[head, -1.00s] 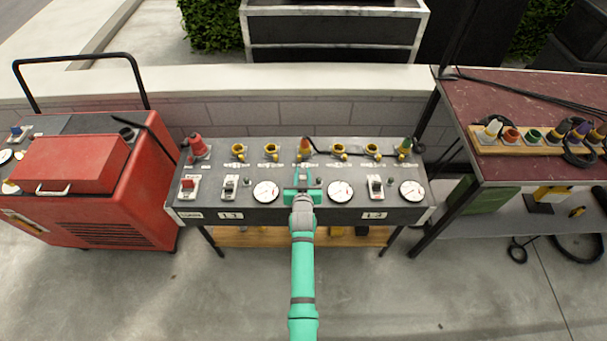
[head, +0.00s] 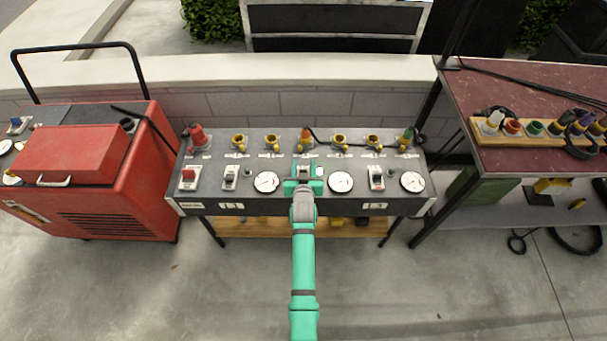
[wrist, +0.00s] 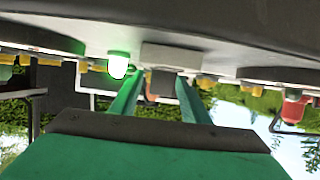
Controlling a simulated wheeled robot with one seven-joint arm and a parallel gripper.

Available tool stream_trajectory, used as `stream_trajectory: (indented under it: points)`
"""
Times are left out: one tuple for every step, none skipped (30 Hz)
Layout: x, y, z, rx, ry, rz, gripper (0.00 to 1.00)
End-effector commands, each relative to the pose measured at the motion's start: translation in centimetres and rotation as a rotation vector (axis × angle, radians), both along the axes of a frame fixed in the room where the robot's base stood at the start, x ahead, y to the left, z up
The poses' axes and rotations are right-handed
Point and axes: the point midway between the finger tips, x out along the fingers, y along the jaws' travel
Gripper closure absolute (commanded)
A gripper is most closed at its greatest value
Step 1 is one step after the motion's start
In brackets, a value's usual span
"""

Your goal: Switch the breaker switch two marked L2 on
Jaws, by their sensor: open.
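In the wrist view my gripper's green fingers (wrist: 160,100) are spread. A pale block (wrist: 180,57) with a dark brownish part and a lit green lamp (wrist: 118,66) show beyond them.
The L1 switch (head: 231,177) and a red switch (head: 188,177) are at the panel's left. Several yellow sockets (head: 271,142) and a black cable line the back. A red generator (head: 80,165) stands left, a dark red table (head: 540,120) right.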

Motion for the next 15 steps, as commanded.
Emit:
stream_trajectory:
  points:
    - [-0.8, 0.1, 0.2, 0.0, 0.0, 0.001, 0.58]
    - [-1.2, 0.1, 0.4, 0.0, -0.001, 0.001, 0.58]
    - [-1.8, 0.0, 0.6, 0.0, 0.0, 0.001, 0.58]
    - [-2.4, 0.0, 0.8, 0.0, 0.001, 0.001, 0.58]
    - [-2.9, 0.0, 1.0, 0.0, 0.0, 0.001, 0.58]
    - [-3.6, 0.1, 1.3, 0.0, 0.0, 0.001, 0.58]
    - [-4.2, 0.1, 1.5, 0.0, -0.001, 0.002, 0.58]
    - [-4.7, 0.2, 1.7, 0.0, 0.0, 0.003, 0.58]
    - [-5.4, 0.3, 1.9, 0.001, 0.0, 0.004, 0.58]
    - [-5.8, 0.4, 2.2, 0.0, -0.001, 0.005, 0.58]
    - [-6.3, 0.4, 2.3, 0.0, -0.001, 0.006, 0.58]
    - [-6.8, 0.5, 2.6, 0.001, -0.001, 0.007, 0.58]
    - [-7.2, 0.5, 2.7, 0.0, -0.001, 0.008, 0.58]
    - [-7.6, 0.5, 2.8, 0.0, 0.0, 0.008, 0.58]
    - [-8.0, 0.5, 3.0, 0.0, 0.0, 0.008, 0.58]
